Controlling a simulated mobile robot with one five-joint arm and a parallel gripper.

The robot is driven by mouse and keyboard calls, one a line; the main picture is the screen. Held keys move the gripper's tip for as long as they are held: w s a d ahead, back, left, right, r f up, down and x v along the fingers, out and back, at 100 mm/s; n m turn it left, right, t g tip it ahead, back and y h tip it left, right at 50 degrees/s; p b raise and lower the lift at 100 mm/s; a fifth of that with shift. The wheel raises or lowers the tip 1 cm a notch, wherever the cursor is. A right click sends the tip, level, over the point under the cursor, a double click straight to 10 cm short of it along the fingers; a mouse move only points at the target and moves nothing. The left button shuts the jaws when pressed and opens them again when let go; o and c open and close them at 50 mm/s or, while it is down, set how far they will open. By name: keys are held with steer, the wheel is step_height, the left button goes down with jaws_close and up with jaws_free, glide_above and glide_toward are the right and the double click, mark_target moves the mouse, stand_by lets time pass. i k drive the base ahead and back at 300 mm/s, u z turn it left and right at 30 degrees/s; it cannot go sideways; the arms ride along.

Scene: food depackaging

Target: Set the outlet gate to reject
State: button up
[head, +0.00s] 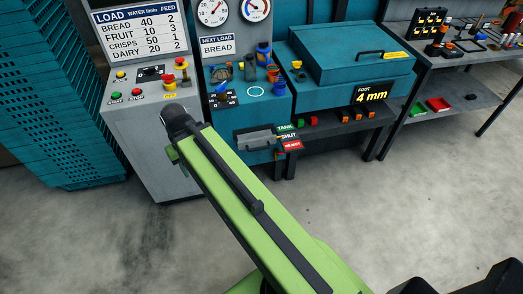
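The outlet gate labels stand at the lower right of the teal machine in the head view: a green TANK sign (286,128), a dark SHUT sign (289,136) and a red REJECT sign (292,145). A grey part with a dark bar (256,138) sits just left of them. A small yellowish mark shows beside the SHUT sign, but it is too small to tell whether it is the gate's pointer. My green arm runs from the bottom up to the left, ending in a dark joint left of the gate.
A grey control cabinet (150,150) with buttons stands at the left, beside stacked teal crates (60,110). A teal lidded unit (350,60) marked 4 mm is right of the gate. A shelved bench (460,100) stands far right.

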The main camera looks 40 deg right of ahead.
mark_target(263, 138)
steer(key=z, duration=0.1)
steer(key=i, duration=0.9)
steer(key=u, duration=0.05)
